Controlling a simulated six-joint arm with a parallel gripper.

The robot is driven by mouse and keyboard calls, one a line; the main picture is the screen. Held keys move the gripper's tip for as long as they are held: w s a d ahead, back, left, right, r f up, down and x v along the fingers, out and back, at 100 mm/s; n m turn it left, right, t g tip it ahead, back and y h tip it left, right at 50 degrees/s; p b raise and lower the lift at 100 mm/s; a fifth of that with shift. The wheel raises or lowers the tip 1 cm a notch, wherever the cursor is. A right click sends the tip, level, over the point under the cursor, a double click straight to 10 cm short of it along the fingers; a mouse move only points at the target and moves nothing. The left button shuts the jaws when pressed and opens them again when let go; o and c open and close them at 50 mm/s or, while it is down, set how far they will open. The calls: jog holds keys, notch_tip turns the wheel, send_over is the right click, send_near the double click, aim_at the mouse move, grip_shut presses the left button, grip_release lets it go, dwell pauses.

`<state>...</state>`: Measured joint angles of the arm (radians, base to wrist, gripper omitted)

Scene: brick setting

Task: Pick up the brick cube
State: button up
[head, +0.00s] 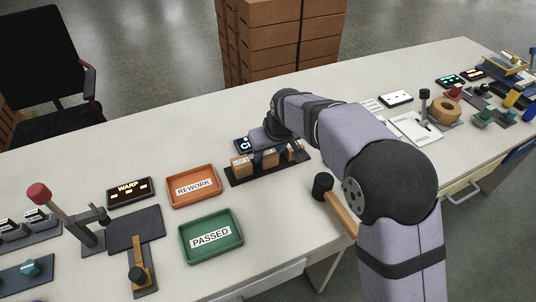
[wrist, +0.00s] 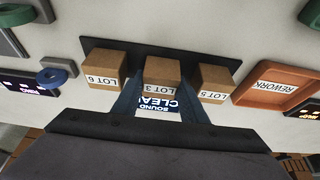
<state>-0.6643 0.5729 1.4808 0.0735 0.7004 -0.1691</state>
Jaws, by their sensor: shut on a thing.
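Three brown brick cubes stand in a row on a dark tray (wrist: 215,61). The middle cube, LOT 3 (wrist: 163,70), is between the two blue fingers of my gripper (wrist: 160,98), which is shut on it. The LOT 6 cube (wrist: 103,66) is to its left and the LOT 5 cube (wrist: 215,78) to its right in the wrist view. In the head view the row shows under my wrist, with the LOT 5 cube (head: 241,167) at the left end. I cannot tell whether the held cube touches the tray.
An orange REWORK tray (head: 194,202) and a green PASSED tray (head: 212,258) lie left of the row in the head view. A WARP display (head: 129,193) and a red-knobbed lever (head: 39,194) stand farther left. Bare white bench lies in front of the row.

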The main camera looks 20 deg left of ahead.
notch_tip(320, 180, up, 10)
jog(key=shift+f+p, duration=0.1)
jog(key=shift+p, duration=0.35)
jog(key=shift+s+a, duration=0.3)
jog(key=shift+a, duration=0.1)
jog(key=s+a+p, duration=0.6)
jog(key=s+a, duration=0.8)
jog(key=a, duration=0.1)
jog(key=shift+s, duration=0.3)
jog(key=shift+f+p, duration=0.5)
jog(key=shift+f, duration=4.5)
